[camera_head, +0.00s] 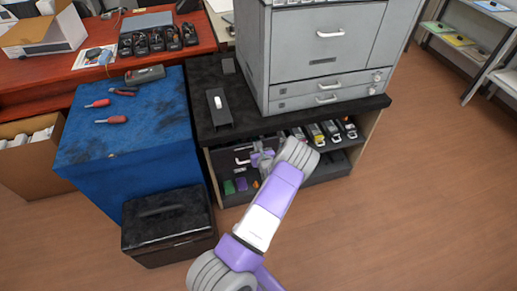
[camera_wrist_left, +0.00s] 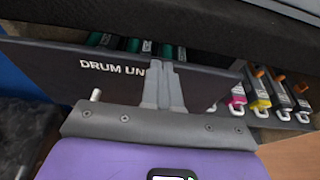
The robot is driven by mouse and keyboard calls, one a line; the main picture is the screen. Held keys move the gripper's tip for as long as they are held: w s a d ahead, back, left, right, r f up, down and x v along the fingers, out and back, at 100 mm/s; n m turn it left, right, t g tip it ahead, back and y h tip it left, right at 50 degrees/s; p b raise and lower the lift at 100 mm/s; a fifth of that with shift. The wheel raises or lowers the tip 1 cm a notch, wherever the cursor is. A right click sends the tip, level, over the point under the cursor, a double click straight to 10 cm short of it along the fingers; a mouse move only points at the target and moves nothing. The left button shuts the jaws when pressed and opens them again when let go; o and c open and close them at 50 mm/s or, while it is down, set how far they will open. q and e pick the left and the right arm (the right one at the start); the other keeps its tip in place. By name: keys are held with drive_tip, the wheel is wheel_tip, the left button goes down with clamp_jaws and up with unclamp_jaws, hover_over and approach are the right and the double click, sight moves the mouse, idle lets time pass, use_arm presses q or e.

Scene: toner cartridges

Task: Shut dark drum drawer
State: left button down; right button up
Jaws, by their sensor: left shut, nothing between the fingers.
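The dark drum drawer shows in the left wrist view (camera_wrist_left: 105,72) as a wide dark front with white lettering beginning "DRUM UN". Dark green-ended cylinders (camera_wrist_left: 130,44) show behind its top edge, so it stands at least partly open. In the head view the drawer (camera_head: 241,158) sits at the left of the cabinet's upper bay, partly hidden by my arm. My left gripper (camera_wrist_left: 165,68) is shut and empty, its fingers in front of the drawer front, right of the lettering's middle. Whether they touch it I cannot tell. The gripper also shows in the head view (camera_head: 259,158). My right gripper is out of view.
Toner cartridges with coloured ends (camera_head: 317,134) lie right of the drawer. A large grey printer (camera_head: 330,50) stands on the black cabinet top (camera_head: 208,85). A blue-topped cabinet (camera_head: 130,120) and a black box (camera_head: 168,222) stand at left. Floor at right is clear.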

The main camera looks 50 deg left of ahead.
use_arm(q)
drive_tip(key=shift+d, duration=0.1)
drive_tip(key=f+p+v, duration=0.1)
drive_tip(key=p+v, duration=0.4)
drive_tip(key=v, duration=0.8)
drive_tip(key=n+t+y+b, duration=0.2)
drive_tip(key=n+y+b, duration=0.1)
drive_tip(key=n, duration=1.5)
approach(249, 145)
drive_tip(key=b+x, duration=0.5)
drive_tip(key=x, duration=0.1)
drive_tip(key=shift+w+a, duration=0.3)
drive_tip(key=shift+a, duration=0.1)
